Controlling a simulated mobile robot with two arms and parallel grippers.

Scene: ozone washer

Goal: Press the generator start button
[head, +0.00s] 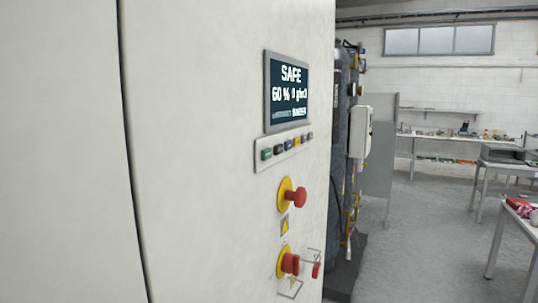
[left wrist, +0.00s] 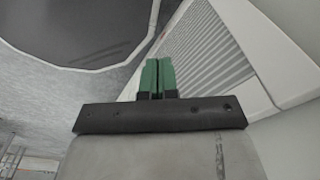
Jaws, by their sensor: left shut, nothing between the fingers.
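The pale generator cabinet (head: 220,130) stands close in the head view. A row of small coloured buttons sits on a plate under its display. The green button (head: 266,154) is at the left end of the row. Its label is too small to read, so I cannot tell which one is start. The display (head: 287,92) reads SAFE and 60 %. My left gripper (left wrist: 158,62) shows only in the left wrist view, its green fingers shut and empty. No buttons show in that view. My right gripper is not in view.
A red knob on yellow (head: 299,197) sticks out below the buttons, and a red-and-yellow switch (head: 290,263) lower down. Dark tank equipment (head: 342,130) stands behind the cabinet. Grey floor is free at right before the tables. A louvred grille (left wrist: 208,45) lies beyond the left fingers.

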